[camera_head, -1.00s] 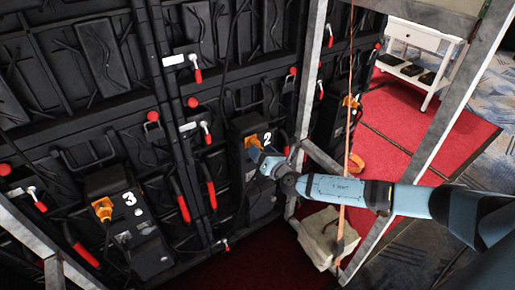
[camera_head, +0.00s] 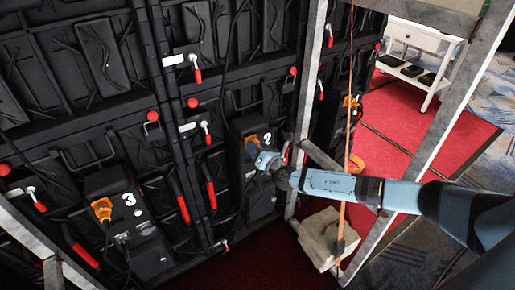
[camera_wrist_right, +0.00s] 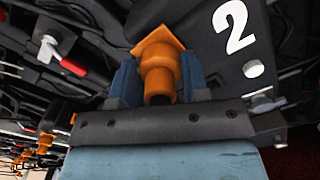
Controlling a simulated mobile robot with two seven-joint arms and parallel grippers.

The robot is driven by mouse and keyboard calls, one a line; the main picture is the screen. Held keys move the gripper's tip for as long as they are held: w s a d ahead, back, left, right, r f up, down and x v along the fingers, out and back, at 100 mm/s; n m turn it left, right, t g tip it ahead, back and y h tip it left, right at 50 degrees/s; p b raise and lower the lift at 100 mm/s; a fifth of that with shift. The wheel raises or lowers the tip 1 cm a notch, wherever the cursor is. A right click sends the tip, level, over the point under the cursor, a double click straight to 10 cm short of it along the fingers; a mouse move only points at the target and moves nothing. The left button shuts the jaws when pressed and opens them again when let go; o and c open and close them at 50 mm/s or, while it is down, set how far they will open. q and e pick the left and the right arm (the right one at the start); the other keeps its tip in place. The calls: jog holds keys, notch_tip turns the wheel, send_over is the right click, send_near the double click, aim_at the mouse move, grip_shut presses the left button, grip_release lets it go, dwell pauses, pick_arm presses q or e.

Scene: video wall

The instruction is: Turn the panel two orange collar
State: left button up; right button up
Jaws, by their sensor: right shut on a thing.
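The panel two orange collar (camera_wrist_right: 158,72) shows in the right wrist view, on the black unit marked with a white 2. My right gripper (camera_wrist_right: 158,85) has its two blue fingers on either side of the collar and is shut on it. In the head view the orange fitting (camera_head: 252,141) shows above the right gripper (camera_head: 261,155), which covers part of it. My right arm reaches in from the right. My left gripper is not in view.
Panel three's orange connector (camera_head: 103,208) is at the lower left, with a cable below it. Red-handled latches (camera_head: 197,74) dot the black wall. A metal frame post (camera_head: 307,90) stands close to my right arm. A beige bag (camera_head: 325,238) lies on the floor, and a white cart (camera_head: 420,60) stands at the back right.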

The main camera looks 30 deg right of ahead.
jog(key=shift+f+m+b, duration=0.25)
jog(key=shift+m+b, duration=0.25)
jog(key=shift+b, duration=0.35)
jog(key=shift+f+m+b, duration=0.1)
jog(key=shift+m+b, duration=1.1)
jog(key=shift+b, duration=0.05)
jog(key=m+b, duration=0.2)
jog(key=m, duration=0.1)
jog(key=shift+m, duration=0.3)
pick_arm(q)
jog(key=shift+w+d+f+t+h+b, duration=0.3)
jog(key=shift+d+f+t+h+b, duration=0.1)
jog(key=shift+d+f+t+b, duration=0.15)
pick_arm(e)
jog(key=shift+r+m, duration=0.2)
jog(key=shift+m, duration=0.7)
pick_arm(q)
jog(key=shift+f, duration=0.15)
pick_arm(e)
jog(key=o, duration=0.9)
jog(key=shift+o, duration=0.2)
jog(key=shift+s, duration=0.1)
